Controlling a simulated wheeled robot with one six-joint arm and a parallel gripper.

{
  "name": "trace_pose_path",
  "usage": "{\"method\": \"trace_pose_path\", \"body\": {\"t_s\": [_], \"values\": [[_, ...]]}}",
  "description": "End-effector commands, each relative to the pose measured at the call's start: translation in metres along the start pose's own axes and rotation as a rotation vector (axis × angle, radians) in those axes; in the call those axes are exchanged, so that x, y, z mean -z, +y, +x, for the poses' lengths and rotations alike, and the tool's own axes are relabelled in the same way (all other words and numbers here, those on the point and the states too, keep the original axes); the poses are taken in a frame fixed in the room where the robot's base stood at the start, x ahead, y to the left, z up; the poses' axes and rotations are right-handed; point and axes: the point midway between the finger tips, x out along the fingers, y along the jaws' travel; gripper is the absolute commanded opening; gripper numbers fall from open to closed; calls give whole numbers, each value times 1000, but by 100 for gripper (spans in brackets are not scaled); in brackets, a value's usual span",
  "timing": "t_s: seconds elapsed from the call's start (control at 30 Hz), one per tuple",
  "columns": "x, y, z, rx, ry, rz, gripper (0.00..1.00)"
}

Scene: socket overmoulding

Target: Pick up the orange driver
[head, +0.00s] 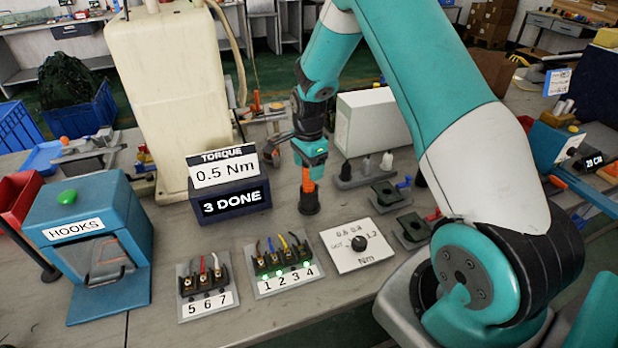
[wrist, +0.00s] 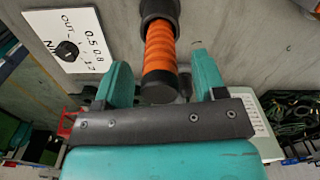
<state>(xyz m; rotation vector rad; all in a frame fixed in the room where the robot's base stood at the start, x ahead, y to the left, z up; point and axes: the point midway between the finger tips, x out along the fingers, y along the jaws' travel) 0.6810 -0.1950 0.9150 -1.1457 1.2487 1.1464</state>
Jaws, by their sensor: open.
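The orange driver (head: 308,186) stands upright on the bench in the head view, its black lower end in a dark round base. My gripper (head: 309,155) is above it, pointing down over its top. In the wrist view, the driver's ribbed orange handle (wrist: 160,48) lies between the two teal fingers of my gripper (wrist: 164,82). The fingers are apart, with a visible gap on each side of the handle. The driver's dark end cap faces the palm.
The torque dial plate (head: 352,246) lies right of the driver. Terminal blocks 1-4 (head: 283,270) and 5-7 (head: 207,286) sit in front. The torque display (head: 226,183) reads 0.5 Nm and 3 DONE. The blue HOOKS box (head: 90,240) stands left. A bottle rack (head: 365,175) is behind right.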

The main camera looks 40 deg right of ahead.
Motion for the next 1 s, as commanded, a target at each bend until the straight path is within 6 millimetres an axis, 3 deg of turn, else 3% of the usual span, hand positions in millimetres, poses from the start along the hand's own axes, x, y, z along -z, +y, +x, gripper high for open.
{"method": "trace_pose_path", "body": {"t_s": [0.23,0.47,0.57,0.83,1.0], "values": [[0,0,2,1,0,0,64],[0,0,2,1,0,0,11],[0,0,2,2,0,0,1],[0,-1,-2,2,0,0,2],[0,-1,-18,5,1,0,2]]}}
